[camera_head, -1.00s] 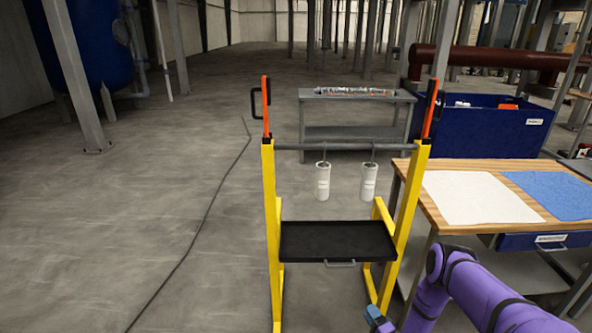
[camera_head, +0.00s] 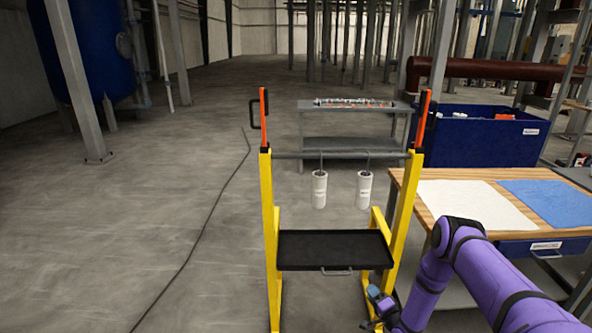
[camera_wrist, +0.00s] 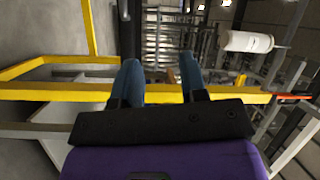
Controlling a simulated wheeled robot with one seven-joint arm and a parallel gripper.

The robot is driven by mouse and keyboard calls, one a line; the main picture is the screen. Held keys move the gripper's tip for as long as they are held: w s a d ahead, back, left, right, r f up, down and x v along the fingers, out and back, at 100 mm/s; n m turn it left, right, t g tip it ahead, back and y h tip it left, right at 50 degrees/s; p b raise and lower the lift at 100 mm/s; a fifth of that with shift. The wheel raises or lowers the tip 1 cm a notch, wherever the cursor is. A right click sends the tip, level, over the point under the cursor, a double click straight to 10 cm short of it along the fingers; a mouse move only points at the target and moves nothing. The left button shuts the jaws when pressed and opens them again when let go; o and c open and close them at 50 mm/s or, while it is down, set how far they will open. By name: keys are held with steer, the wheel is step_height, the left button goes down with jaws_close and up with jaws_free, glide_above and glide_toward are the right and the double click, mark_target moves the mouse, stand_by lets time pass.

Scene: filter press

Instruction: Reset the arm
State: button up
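My gripper (camera_head: 376,300) hangs low beside the right leg of the yellow stand (camera_head: 404,220), to the right of the black tray. In the wrist view, its two blue fingers (camera_wrist: 160,75) are apart with nothing held between them. My purple arm reaches in from the lower right of the head view. A yellow bar of the stand (camera_wrist: 45,96) crosses the wrist view just behind the fingers; I cannot tell whether they touch it.
Two white canisters (camera_head: 319,189) (camera_head: 364,189) hang from the stand's crossbar above the black tray (camera_head: 335,250). A wooden-topped table (camera_head: 425,203) with white and blue cloths stands close right of the stand. A blue bin (camera_head: 470,140) sits behind.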

steer(key=w+d+r+n+g+h, duration=0.15)
steer(key=w+r, duration=0.45)
steer(key=r, duration=0.6)
steer(key=w+d+r+n+g+h, duration=0.1)
steer(key=w+r+n, duration=0.3)
steer(key=r, duration=0.8)
steer(key=s+d+r+n+g+h, duration=0.1)
steer(key=s+r+h, duration=0.15)
steer(key=r, duration=1.05)
steer(key=s+r+g+h, duration=0.1)
steer(key=s+r+g, duration=0.15)
steer(key=r, duration=1.05)
steer(key=s+r+n+g+h, duration=0.1)
steer(key=s+r, duration=0.7)
steer(key=s, duration=0.3)
steer(key=s+r+n+g+h, duration=0.1)
steer(key=s+r, duration=0.7)
steer(key=s, duration=0.4)
steer(key=s+a+n+g, duration=0.1)
steer(key=s+g, duration=0.2)
steer(key=s, duration=2.2)
steer(key=shift+s+a+r+n+g+y, duration=0.15)
steer(key=shift+s+r+n+g+y, duration=0.1)
steer(key=shift+n+g+y, duration=0.1)
